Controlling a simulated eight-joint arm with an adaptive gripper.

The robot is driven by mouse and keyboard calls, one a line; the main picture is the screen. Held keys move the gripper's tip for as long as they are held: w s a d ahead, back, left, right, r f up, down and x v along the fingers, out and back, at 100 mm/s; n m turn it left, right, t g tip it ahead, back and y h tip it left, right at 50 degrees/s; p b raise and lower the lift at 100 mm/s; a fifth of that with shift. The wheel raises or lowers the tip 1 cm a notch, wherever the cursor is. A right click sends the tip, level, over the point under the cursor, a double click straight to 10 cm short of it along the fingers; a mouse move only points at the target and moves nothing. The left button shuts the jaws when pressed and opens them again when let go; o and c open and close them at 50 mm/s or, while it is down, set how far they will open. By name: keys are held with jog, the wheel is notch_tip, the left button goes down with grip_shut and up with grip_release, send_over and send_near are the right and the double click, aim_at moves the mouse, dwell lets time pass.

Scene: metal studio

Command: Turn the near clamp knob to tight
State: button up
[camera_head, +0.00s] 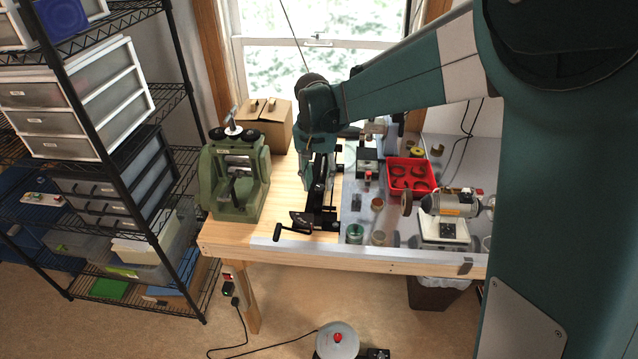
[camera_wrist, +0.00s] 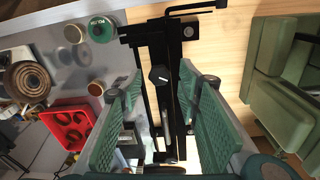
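A black knob with a white pointer mark (camera_wrist: 158,74) shows in the wrist view on a long black fixture (camera_wrist: 172,52) on the bench. My gripper (camera_wrist: 162,78) is open. Its two green ribbed fingers stand on either side of the knob in the picture, with visible gaps and no clear contact. I cannot tell how high the fingertips are above it. In the head view my gripper (camera_head: 318,184) points down over the black fixture (camera_head: 322,222) at the bench's front, and the knob is hidden or too small to make out.
A green rolling machine (camera_head: 236,182) stands left of my gripper. A red bin (camera_head: 412,174), small jars (camera_head: 355,232) and a bench motor (camera_head: 450,205) stand to the right. A cardboard box (camera_head: 266,122) is behind. Bare wood (camera_head: 280,205) lies between the machine and fixture.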

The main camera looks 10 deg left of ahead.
aim_at(318, 188)
notch_tip(318, 188, up, 11)
jog(key=shift+s+a+f, duration=0.15)
jog(key=shift+a+f, duration=0.05)
jog(key=shift+a, duration=0.1)
dwell(0.5)
jog(key=s+d+r+t+y+b, duration=0.1)
jog(key=s+d+r+t, duration=0.1)
jog(key=s+d, duration=0.6)
jog(key=s+d+r+t, duration=0.1)
jog(key=s+d+r, duration=0.3)
jog(key=d, duration=0.6)
jog(key=s+d+f+t, duration=0.1)
jog(key=s+d+f, duration=0.2)
jog(key=s, duration=0.3)
jog(key=s+d+f+n+t+b, duration=0.1)
jog(key=s+d+f, duration=0.1)
jog(key=s+d, duration=0.3)
jog(key=s+d+f+t, duration=0.2)
jog(key=s+d+f, duration=0.1)
jog(key=s, duration=0.4)
jog(key=shift+s+d+f+n, duration=0.15)
jog(key=shift+d+f+n, duration=0.2)
jog(key=shift+d, duration=0.5)
